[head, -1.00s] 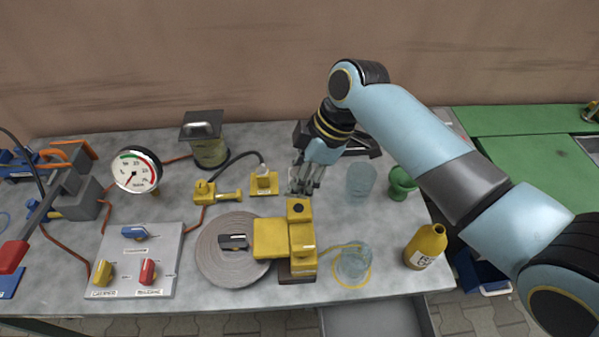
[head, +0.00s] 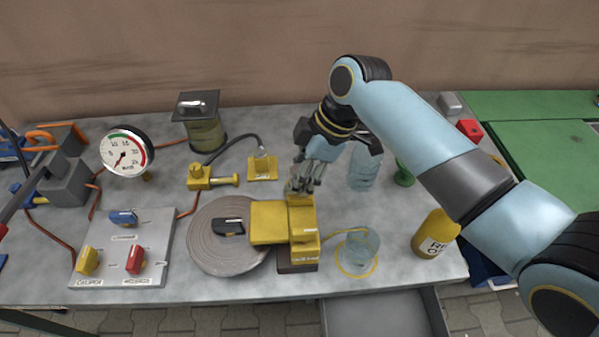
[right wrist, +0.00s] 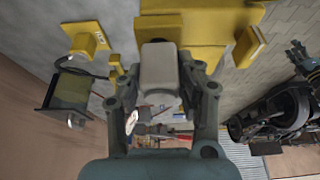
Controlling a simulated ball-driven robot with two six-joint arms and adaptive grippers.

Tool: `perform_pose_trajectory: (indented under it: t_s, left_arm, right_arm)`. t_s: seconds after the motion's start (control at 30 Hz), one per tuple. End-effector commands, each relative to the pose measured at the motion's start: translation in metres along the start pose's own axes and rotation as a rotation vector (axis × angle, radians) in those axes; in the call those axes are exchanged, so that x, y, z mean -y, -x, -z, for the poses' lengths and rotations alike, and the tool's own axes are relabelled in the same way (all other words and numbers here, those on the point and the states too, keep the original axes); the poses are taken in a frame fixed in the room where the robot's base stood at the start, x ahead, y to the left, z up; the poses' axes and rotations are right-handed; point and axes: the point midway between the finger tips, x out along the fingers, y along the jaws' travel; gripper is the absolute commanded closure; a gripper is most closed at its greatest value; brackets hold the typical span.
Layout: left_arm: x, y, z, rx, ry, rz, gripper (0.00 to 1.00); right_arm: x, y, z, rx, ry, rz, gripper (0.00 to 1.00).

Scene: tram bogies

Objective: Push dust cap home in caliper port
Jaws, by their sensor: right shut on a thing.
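The yellow caliper (head: 270,222) sits over the right edge of the ribbed grey brake disc (head: 205,255) on the bench. My right gripper (head: 302,188) points down at the back end of the caliper's right block. In the right wrist view, its fingers (right wrist: 158,90) are shut on a pale grey block-like piece, the dust cap (right wrist: 158,68). The cap lies in front of the yellow caliper (right wrist: 215,25) there. The fingers and the cap hide the port, so I cannot tell whether the cap touches it or sits in it.
A clear beaker (head: 362,250) stands right of the caliper, with a yellow bottle (head: 436,233) beyond it. A clear cup (head: 362,172) and green goblet (head: 404,172) stand behind. A gauge (head: 127,150), a switch panel (head: 125,248) and a yellow hose fitting (head: 200,177) are left.

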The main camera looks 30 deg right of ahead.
Motion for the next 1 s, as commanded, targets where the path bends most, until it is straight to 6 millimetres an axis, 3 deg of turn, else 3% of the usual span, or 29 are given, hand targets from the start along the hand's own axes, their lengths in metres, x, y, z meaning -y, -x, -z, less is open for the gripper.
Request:
perform_pose_trajectory:
  t_s: [1.0]
  left_arm:
    - [0.0009, 0.0075, 0.0023, -0.003, 0.0, 0.0, 0.6]
  right_arm:
    - [-0.0003, 0.0009, 0.0006, -0.001, 0.001, 0.0, 0.94]
